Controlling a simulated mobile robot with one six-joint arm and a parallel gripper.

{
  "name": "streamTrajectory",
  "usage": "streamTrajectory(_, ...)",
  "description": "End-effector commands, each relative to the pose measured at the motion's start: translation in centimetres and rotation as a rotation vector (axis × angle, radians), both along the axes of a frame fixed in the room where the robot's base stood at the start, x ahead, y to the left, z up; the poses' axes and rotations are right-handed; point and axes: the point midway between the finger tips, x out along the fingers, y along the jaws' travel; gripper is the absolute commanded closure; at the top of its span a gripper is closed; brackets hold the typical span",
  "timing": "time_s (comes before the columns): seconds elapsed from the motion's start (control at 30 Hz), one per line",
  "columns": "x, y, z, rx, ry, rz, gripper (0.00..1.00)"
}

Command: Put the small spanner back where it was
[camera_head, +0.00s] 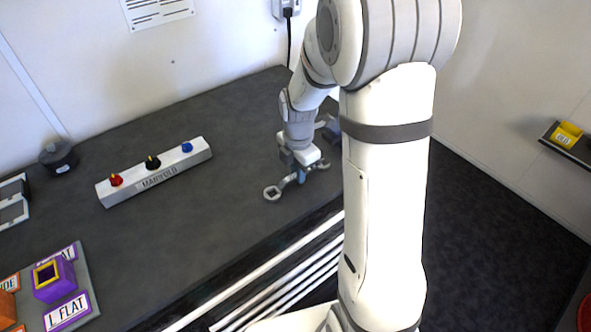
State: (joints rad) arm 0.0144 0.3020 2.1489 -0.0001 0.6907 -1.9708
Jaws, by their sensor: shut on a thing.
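The small spanner (273,192) is silver-grey, with a ring end toward the left and its other end toward the right. My gripper (300,173) is shut on the spanner around its middle, over the bench near its front edge. A small blue part (301,177) shows at the fingers. The fingers partly hide the spanner's shaft. I cannot tell whether the spanner touches the bench top or hangs just above it.
The dark bench (225,225) is clear left of the spanner. A manifold block (155,172) with red, black and blue knobs lies further left. A labelled board (84,277) holds a purple block at lower left. A dark round object (58,157) stands at the back. White rails (290,281) run below the front edge.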

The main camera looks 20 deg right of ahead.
Motion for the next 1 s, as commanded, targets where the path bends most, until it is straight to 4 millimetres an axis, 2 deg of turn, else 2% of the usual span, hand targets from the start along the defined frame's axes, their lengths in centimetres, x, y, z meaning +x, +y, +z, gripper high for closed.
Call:
streamTrajectory(0.33, 0.0, 0.1, -0.4, 0.0, -0.001, 0.001, 1.0)
streamTrajectory(0.37, 0.0, 0.0, -0.4, 0.0, -0.001, 0.001, 0.83)
streamTrajectory(0.63, 0.0, 0.1, -0.3, 0.0, -0.001, 0.002, 0.62)
streamTrajectory(0.87, 0.0, 0.1, -0.2, 0.0, -0.001, 0.002, 0.62)
streamTrajectory(1.0, 0.1, 0.1, 0.7, 0.0, -0.003, 0.002, 0.62)
